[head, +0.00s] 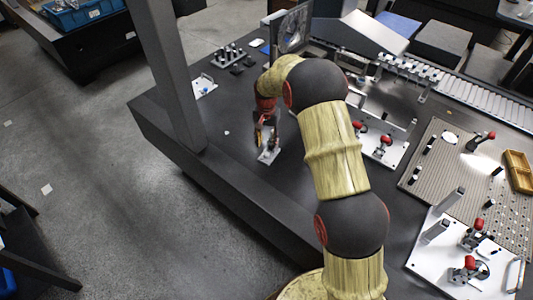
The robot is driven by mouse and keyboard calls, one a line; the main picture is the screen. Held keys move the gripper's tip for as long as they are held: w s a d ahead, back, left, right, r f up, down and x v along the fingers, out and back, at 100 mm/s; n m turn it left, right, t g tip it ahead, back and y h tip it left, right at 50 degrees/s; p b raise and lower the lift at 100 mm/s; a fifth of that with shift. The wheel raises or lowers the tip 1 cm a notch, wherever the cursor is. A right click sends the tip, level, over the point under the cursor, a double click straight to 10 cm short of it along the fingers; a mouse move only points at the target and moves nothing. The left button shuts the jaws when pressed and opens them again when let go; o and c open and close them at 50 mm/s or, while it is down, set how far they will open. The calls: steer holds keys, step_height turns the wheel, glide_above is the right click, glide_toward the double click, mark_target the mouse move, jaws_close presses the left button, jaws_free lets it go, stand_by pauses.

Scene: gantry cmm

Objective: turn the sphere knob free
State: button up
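My gripper (267,142) points down over a small light metal plate (268,156) on the dark table, left of my arm. Its fingers stand around or just above something on that plate. The view is too small to show whether they touch it or how far they are closed. I cannot make out the sphere knob for certain; it may be hidden by the fingers.
A small light plate with a blue part (204,85) lies behind left. A grey post (172,75) rises left of my gripper. Plates with red-handled clamps (386,139) and a perforated board (460,170) lie right. The table's left front area is clear.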

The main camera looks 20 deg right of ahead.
mark_target(267, 154)
step_height(267, 154, down, 8)
steer(key=shift+r+b, duration=0.25)
steer(key=shift+b, duration=0.8)
steer(key=shift+c, duration=0.5)
steer(key=c, duration=0.8)
jaws_close()
